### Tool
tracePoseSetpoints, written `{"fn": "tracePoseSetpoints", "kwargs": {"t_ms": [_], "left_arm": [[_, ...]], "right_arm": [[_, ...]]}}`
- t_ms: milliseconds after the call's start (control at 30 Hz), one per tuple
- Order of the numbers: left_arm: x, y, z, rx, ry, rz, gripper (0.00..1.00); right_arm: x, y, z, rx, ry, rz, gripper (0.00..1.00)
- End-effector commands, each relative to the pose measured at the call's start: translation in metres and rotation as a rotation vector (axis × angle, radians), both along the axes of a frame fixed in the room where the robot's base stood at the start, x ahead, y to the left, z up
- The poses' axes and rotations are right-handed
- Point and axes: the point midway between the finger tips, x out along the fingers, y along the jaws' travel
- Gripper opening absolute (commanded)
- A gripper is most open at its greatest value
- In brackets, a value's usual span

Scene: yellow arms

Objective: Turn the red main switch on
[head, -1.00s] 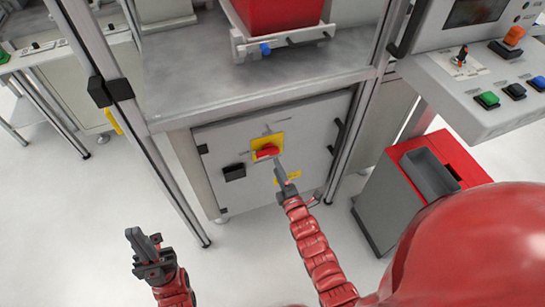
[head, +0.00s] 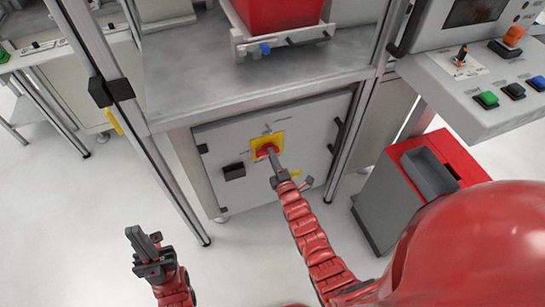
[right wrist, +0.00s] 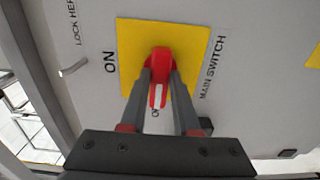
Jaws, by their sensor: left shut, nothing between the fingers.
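The red main switch (right wrist: 160,62) is a red rotary handle on a yellow plate (head: 255,142) on the front of a grey cabinet. In the right wrist view its white-marked end points down the picture, toward a partly hidden label, and the ON label (right wrist: 110,62) is to its left. My right gripper (right wrist: 161,75) is at the switch, with one finger on each side of the handle. Whether both fingers press on it I cannot tell. My left gripper (head: 143,240) is shut and empty, low over the floor at the left, away from the cabinet.
A metal worktop (head: 190,90) with a red bin (head: 280,12) is above the cabinet. A frame post (head: 150,145) stands at its left. A control panel (head: 480,80) and a red-and-grey bin (head: 385,205) are at the right. The floor in front is clear.

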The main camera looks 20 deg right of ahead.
Motion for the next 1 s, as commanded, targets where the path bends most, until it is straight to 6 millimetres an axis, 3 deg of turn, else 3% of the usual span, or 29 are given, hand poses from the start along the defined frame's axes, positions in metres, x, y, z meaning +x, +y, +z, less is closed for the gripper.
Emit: {"fn": "tracePoseSetpoints", "kwargs": {"t_ms": [100,567,1000], "left_arm": [[0.0,0.0,0.0,0.0,0.0,0.0,0.0],[0.0,0.0,-0.003,0.0,0.0,0.0,0.0],[0.0,0.0,-0.016,0.0,0.0,0.0,0.0]], "right_arm": [[0.0,0.0,0.0,0.0,0.001,0.0,0.0],[0.0,0.0,-0.001,0.053,0.003,-0.001,0.0],[0.0,0.0,-0.001,0.393,0.012,0.0,0.0]]}}
